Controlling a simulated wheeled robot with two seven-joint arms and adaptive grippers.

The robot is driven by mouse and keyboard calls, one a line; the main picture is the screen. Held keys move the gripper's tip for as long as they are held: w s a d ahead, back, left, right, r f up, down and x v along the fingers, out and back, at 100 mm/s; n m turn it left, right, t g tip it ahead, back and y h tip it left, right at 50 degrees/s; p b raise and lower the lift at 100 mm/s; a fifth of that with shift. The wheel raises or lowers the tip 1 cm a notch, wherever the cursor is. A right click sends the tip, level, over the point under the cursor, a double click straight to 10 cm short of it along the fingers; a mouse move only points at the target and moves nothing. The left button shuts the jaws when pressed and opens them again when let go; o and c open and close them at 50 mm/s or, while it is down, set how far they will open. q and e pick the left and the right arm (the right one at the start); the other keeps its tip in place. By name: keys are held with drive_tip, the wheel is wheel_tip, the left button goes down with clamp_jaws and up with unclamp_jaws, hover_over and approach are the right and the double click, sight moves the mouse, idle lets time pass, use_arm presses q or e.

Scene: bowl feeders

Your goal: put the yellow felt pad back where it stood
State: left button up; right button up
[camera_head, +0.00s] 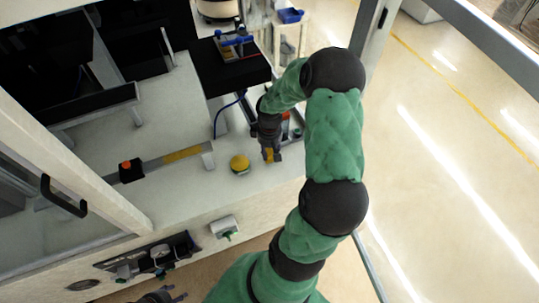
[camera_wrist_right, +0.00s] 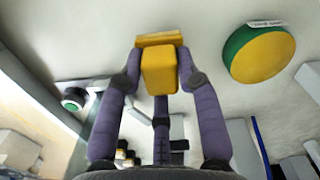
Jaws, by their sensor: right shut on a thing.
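My right gripper (camera_head: 269,157) is shut on a yellow block-shaped piece, which I take for the yellow felt pad (camera_wrist_right: 159,70). In the right wrist view it sits between the two purple fingers, with a wider yellow strip at its far end. In the head view a bit of yellow shows at the fingertips, close over the pale worktop (camera_head: 225,183). I cannot tell whether the pad touches the worktop. What seems to be my left gripper (camera_head: 175,294) shows only partly at the bottom edge, low and away from the worktop.
A round yellow-topped disc with a green side (camera_wrist_right: 258,55) lies beside the held piece; it also shows in the head view (camera_head: 240,163). A rail with a yellow strip (camera_head: 183,154) runs to its left. A black box (camera_head: 238,70) stands behind. Worktop in front is clear.

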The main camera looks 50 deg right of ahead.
sight(269, 150)
use_arm(q)
drive_tip(key=shift+f, duration=0.55)
use_arm(e)
drive_tip(key=shift+f, duration=0.85)
drive_tip(key=shift+f+b, duration=0.2)
drive_tip(key=shift+b, duration=0.1)
drive_tip(key=o, duration=1.1)
use_arm(q)
drive_tip(key=shift+f, duration=0.1)
wheel_tip(269, 150, up, 5)
drive_tip(key=p, duration=0.5)
use_arm(e)
wheel_tip(269, 150, up, 12)
drive_tip(key=shift+r, duration=0.2)
